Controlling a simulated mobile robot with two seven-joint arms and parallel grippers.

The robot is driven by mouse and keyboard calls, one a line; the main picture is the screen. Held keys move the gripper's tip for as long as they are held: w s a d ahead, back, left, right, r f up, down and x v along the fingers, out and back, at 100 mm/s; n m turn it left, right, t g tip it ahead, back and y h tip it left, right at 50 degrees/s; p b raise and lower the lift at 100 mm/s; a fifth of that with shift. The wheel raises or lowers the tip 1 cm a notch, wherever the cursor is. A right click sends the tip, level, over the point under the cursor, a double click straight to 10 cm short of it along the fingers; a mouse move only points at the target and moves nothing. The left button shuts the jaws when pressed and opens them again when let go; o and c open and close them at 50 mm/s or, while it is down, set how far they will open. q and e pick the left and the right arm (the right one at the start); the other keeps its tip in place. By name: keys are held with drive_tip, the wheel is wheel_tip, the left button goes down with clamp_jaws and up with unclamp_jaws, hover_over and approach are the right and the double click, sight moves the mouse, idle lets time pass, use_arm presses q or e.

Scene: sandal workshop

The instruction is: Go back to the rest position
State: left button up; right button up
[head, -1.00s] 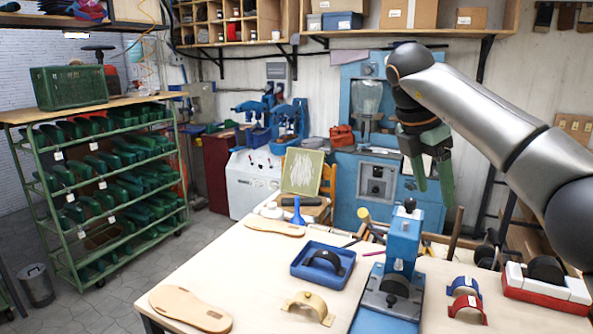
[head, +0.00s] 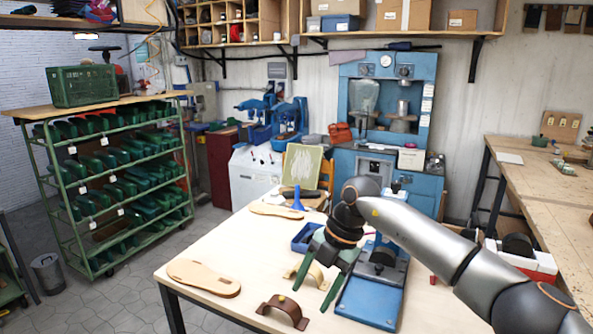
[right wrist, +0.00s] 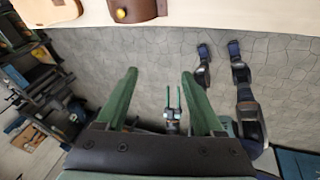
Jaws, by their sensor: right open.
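My right gripper (head: 317,283) is open and empty, its green fingers apart and pointing down over the front part of the workbench. In the right wrist view, the same gripper (right wrist: 160,78) shows both fingers spread with nothing between them, above the grey floor beyond the bench edge. My left gripper does not show in the head view. A tan strap piece (head: 319,271) lies on the bench behind the right gripper, partly hidden by it. A brown strap piece (head: 283,308) lies near the front edge.
The workbench (head: 238,245) carries two sole pieces (head: 204,277), a blue tray (head: 302,240) partly hidden by my arm, and a blue hand press (head: 375,297) close beside the gripper. A green shoe rack (head: 110,185) stands left, with open floor between it and the bench.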

drive_tip(key=s+a+f+m+y, duration=0.1)
drive_tip(key=s+a+f+y, duration=0.1)
drive_tip(key=s+a+y, duration=0.45)
drive_tip(key=s+a+f+m+y, duration=0.1)
drive_tip(key=s+a+y, duration=0.3)
drive_tip(key=a+y, duration=0.45)
drive_tip(key=d+f+m+t+h, duration=0.9)
drive_tip(key=d+f+m+t, duration=0.45)
drive_tip(key=m, duration=0.55)
drive_tip(key=s+d+f+m+g+h, duration=0.3)
drive_tip(key=s+d+f+m+h, duration=0.3)
drive_tip(key=s+d+f, duration=0.9)
drive_tip(key=s+h, duration=0.1)
drive_tip(key=s, duration=0.2)
drive_tip(key=shift+f+h, duration=0.3)
drive_tip(key=shift+h, duration=0.1)
drive_tip(key=shift+g, duration=0.25)
